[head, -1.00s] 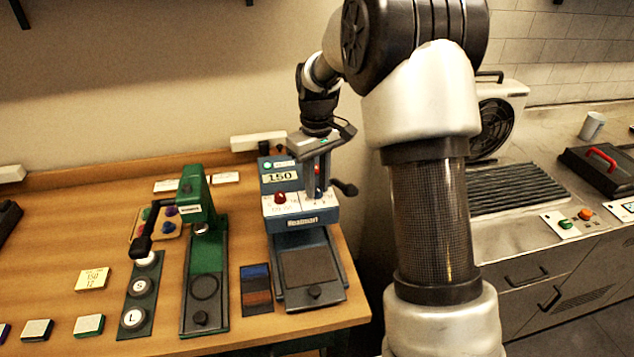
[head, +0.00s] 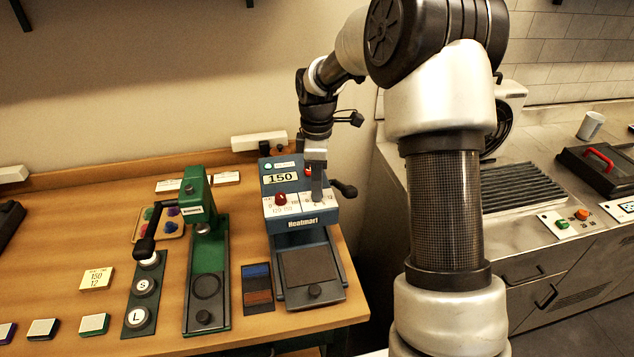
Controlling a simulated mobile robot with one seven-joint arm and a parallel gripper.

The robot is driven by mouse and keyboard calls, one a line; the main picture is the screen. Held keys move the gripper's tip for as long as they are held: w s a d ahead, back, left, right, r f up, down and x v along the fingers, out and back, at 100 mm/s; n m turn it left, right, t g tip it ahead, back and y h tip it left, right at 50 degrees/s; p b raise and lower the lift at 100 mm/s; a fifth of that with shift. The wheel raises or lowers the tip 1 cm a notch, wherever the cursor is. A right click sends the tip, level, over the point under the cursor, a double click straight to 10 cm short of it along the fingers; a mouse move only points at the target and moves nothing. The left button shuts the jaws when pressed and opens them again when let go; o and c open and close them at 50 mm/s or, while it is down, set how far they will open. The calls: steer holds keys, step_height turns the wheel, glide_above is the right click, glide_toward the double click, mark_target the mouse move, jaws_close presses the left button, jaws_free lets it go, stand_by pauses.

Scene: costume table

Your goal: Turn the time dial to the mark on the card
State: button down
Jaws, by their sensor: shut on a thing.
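The blue heat press (head: 293,231), labelled Heatmart, stands at the right end of the wooden table. Its display (head: 281,178) reads 150. A red dial (head: 281,199) sits at the left of its white scale panel. My gripper (head: 316,192) points down at the right part of that panel, shut on the time dial there. The fingers hide most of this dial and its pointer, so its setting cannot be read. The yellow card (head: 96,278) lies at the left of the table and shows 150 above 12.
A green press (head: 204,260) stands left of the blue one. The blue press's black handle (head: 344,189) juts out close to the right of my gripper. A colour swatch card (head: 257,289) lies between the presses. Several small pads lie at the front left.

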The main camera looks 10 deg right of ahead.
steer(key=shift+r+n, duration=0.1)
steer(key=shift+n, duration=0.5)
steer(key=c, duration=1.5)
jaws_free()
step_height(320, 180, up, 17)
steer(key=shift+r, duration=0.15)
steer(key=shift+s+r, duration=0.1)
